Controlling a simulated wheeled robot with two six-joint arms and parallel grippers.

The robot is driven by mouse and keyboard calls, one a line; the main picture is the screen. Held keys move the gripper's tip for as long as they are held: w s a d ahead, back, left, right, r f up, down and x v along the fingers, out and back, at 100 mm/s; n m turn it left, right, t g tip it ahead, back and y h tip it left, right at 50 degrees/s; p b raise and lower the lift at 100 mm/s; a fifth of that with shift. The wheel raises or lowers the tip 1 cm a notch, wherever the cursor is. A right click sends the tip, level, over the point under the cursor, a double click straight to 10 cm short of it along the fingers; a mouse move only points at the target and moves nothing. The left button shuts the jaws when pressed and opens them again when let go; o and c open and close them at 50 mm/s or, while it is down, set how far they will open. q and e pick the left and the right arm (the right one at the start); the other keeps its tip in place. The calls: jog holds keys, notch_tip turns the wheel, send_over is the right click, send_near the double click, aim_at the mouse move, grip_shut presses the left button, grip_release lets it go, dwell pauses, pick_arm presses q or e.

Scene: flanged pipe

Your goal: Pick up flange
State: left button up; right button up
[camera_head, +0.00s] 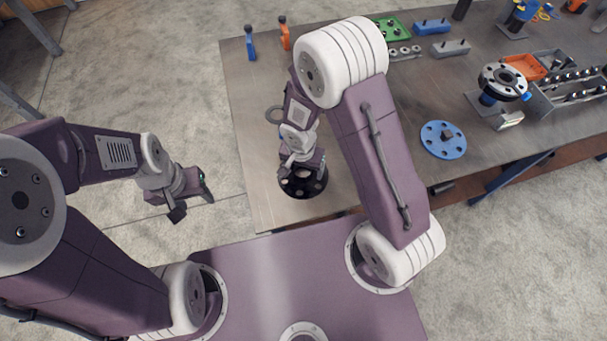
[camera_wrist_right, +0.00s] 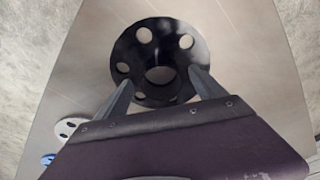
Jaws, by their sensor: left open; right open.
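A black round flange (camera_head: 304,184) with several bolt holes and a centre hole lies on the table near its front left edge. It shows whole except for its lower edge in the right wrist view (camera_wrist_right: 160,48). My right gripper (camera_head: 297,168) is right above the flange. In the right wrist view its two fingers (camera_wrist_right: 162,88) are apart and overlap the flange's near side, one on each side of the centre hole. I cannot tell whether they touch it. My left gripper (camera_head: 191,207) is open and empty over the floor, left of the table.
A blue flange disc (camera_head: 443,139) lies to the right on the table (camera_head: 248,110). A flanged pipe (camera_head: 502,84) stands further right, near an orange tray (camera_head: 527,67). A grey ring (camera_head: 274,114) lies behind my right gripper. Blue (camera_head: 249,42) and orange (camera_head: 284,34) handled tools are at the back left.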

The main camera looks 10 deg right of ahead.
aim_at(303, 174)
jog(key=shift+w+f, duration=0.1)
jog(key=shift+f, duration=0.2)
jog(key=shift+a, duration=0.15)
jog(key=c, duration=1)
grip_shut()
jog(key=shift+r, duration=0.1)
notch_tip(303, 174, up, 4)
jog(key=shift+w+p, duration=0.1)
jog(key=shift+p, duration=0.6)
jog(key=w+d+r, duration=0.5)
jog(key=d+r, duration=0.2)
jog(key=d, duration=0.3)
jog(key=shift+d, duration=0.35)
